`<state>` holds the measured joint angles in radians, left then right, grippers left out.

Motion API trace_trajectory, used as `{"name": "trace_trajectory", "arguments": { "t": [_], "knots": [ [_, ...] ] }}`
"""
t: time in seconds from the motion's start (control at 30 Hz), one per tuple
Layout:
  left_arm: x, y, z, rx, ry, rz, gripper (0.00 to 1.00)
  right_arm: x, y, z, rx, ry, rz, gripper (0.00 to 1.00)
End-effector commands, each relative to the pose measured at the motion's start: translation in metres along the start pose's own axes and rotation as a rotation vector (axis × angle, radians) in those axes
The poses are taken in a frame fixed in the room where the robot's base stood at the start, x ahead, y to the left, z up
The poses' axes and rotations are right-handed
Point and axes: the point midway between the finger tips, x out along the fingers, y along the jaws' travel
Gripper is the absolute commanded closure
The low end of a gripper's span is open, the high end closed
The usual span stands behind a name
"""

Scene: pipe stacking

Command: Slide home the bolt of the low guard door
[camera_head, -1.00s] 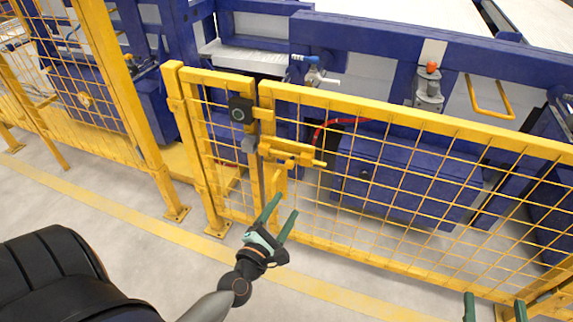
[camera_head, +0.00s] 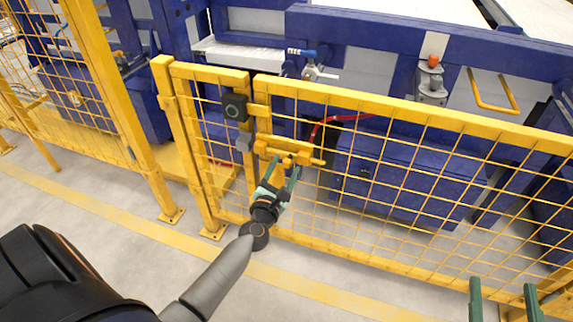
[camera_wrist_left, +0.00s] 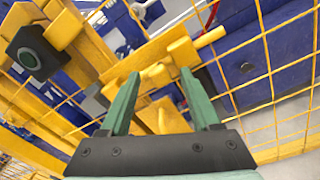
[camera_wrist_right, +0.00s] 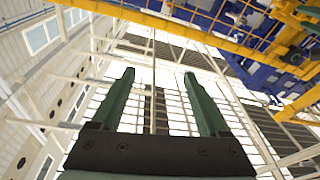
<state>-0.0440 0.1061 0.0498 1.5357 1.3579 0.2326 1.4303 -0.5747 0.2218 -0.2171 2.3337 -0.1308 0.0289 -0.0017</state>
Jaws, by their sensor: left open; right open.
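The low guard door (camera_head: 400,113) is a yellow frame with wire mesh. Its yellow bolt (camera_head: 288,150) lies across the door's left upright, with a rod end sticking out to the right. The bolt also shows in the left wrist view (camera_wrist_left: 168,62), just beyond the fingertips. My left gripper (camera_head: 282,170) is open just below and in front of the bolt, with its green fingers pointing up at it. I cannot tell whether a finger touches it. My right gripper (camera_head: 504,284) is open and empty at the lower right, away from the bolt.
A dark box with a round button (camera_head: 235,107) and a grey block (camera_head: 245,142) are on the post left of the door. Blue machinery (camera_head: 400,185) stands behind the mesh. The floor in front, with its yellow line (camera_head: 320,290), is clear.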

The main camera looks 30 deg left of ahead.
Motion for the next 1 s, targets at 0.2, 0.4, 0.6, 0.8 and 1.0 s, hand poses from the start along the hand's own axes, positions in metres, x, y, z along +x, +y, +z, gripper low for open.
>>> {"name": "trace_trajectory", "arguments": {
  "t": [0.2, 0.4, 0.6, 0.8, 1.0],
  "knots": [
    [0.018, 0.000, -0.001, 0.000, 0.000, -0.001, 0.36, 0.000, 0.001, -0.014, -0.013, 0.055, 0.001, 0.22],
    [0.020, 0.000, 0.000, 0.001, 0.000, -0.001, 0.36, 0.001, 0.001, -0.019, -0.018, 0.073, 0.000, 0.22],
    [0.020, 0.000, 0.000, 0.001, 0.000, -0.001, 0.45, 0.002, 0.002, -0.020, -0.021, 0.077, 0.001, 0.22],
    [0.020, 0.000, 0.000, 0.001, 0.000, -0.001, 0.68, 0.002, 0.002, -0.019, -0.021, 0.075, 0.001, 0.22],
    [0.020, 0.000, 0.000, 0.001, 0.000, -0.001, 0.90, 0.002, 0.002, -0.019, -0.021, 0.073, 0.001, 0.22]
  ]
}}
